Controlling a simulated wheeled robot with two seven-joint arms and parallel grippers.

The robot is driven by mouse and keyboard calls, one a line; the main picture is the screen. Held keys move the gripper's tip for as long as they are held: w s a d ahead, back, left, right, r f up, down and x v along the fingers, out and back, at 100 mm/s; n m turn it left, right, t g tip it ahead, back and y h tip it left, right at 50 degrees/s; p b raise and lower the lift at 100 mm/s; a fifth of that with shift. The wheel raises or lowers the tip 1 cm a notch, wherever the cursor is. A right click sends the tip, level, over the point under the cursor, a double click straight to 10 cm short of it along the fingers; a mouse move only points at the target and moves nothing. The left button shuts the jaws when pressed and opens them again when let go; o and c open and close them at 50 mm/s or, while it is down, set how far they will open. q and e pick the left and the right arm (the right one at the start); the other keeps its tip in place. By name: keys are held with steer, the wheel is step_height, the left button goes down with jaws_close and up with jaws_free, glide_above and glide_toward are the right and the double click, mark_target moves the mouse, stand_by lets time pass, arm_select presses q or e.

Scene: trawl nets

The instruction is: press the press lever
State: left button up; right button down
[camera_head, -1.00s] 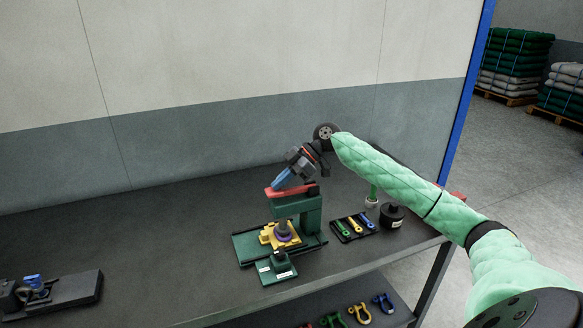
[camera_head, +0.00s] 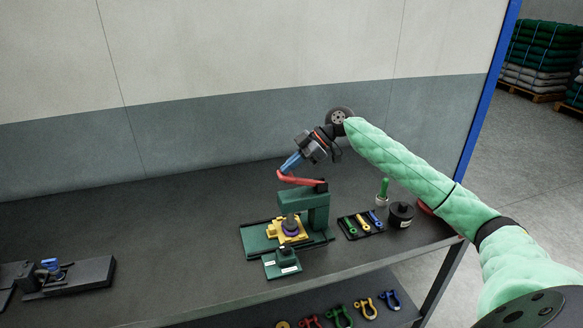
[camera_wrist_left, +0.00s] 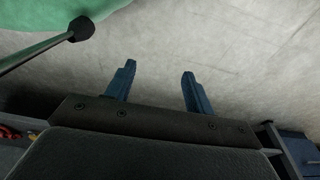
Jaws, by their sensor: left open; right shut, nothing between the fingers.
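The green press (camera_head: 317,205) stands on the dark bench. Its red lever (camera_head: 303,181) extends left from the top of the column, with its free left end tilted up. My right gripper (camera_head: 286,168) is shut and empty. Its blue fingertips are at the lever's left end, just above or touching it; I cannot tell which. Under the press head sits a yellow holder (camera_head: 273,231) with a purple ring (camera_head: 291,232) around a dark post. My left gripper (camera_wrist_left: 158,72) is open and empty in the left wrist view, above a pale floor, away from the press.
A black fixture (camera_head: 85,276) is at far left. The bench between is clear.

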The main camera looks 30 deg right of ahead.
steer(key=shift+d, duration=0.25)
steer(key=shift+s+d+r+b, duration=0.15)
steer(key=shift+d+r+b, duration=0.3)
steer(key=shift+r, duration=0.1)
arm_select(q)
steer(key=w+d+r+b, duration=0.3)
steer(key=r, duration=0.6)
steer(key=shift+r+g, duration=0.3)
arm_select(e)
steer(key=v, duration=0.7)
steer(key=shift+r, duration=0.6)
arm_select(q)
steer(key=shift+w+d, duration=0.1)
steer(key=shift+w, duration=0.05)
arm_select(e)
steer(key=shift+d, duration=0.1)
